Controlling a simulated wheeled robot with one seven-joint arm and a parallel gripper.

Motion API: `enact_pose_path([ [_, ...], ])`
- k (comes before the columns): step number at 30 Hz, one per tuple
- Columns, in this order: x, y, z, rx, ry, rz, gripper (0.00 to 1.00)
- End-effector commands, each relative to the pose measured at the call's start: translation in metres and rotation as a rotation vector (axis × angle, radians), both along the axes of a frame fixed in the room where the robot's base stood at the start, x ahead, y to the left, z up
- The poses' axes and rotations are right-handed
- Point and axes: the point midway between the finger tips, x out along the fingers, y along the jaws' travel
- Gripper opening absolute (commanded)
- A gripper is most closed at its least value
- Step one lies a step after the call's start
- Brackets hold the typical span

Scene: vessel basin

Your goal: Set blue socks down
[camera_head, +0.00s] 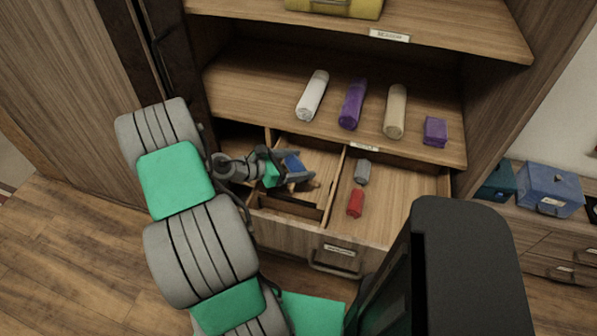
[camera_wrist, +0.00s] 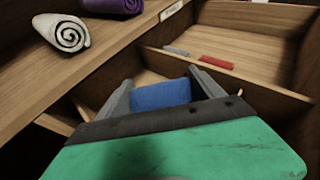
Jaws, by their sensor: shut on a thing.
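The blue socks (camera_wrist: 160,95) are a small blue roll held between the two fingers of my gripper (camera_wrist: 165,92) in the wrist view. In the head view the blue socks (camera_head: 292,163) show at the end of my gripper (camera_head: 298,176), over the middle compartment of the open drawer (camera_head: 335,244). My gripper is shut on the socks. Whether the socks touch the drawer floor cannot be told. In the right compartment lie a grey roll (camera_head: 362,172) and a red roll (camera_head: 356,203).
The shelf (camera_head: 262,92) above the drawer holds a white roll (camera_head: 312,96), a purple roll (camera_head: 352,104), a beige roll (camera_head: 395,111) and a purple folded cloth (camera_head: 435,131). A wooden divider (camera_head: 334,187) separates the compartments. The right compartment has bare floor.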

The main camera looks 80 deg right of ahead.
Motion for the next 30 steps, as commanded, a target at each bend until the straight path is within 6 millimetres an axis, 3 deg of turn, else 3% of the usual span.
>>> enact_pose_path([
  [6, 0.001, -0.002, -0.033, 0.001, 0.001, 0.001, 0.38],
  [27, 0.001, -0.001, -0.046, 0.003, 0.000, 0.001, 0.38],
  [28, 0.001, -0.001, -0.046, 0.003, 0.000, 0.001, 0.78],
  [30, 0.001, -0.001, -0.047, 0.005, 0.000, 0.002, 0.84],
])
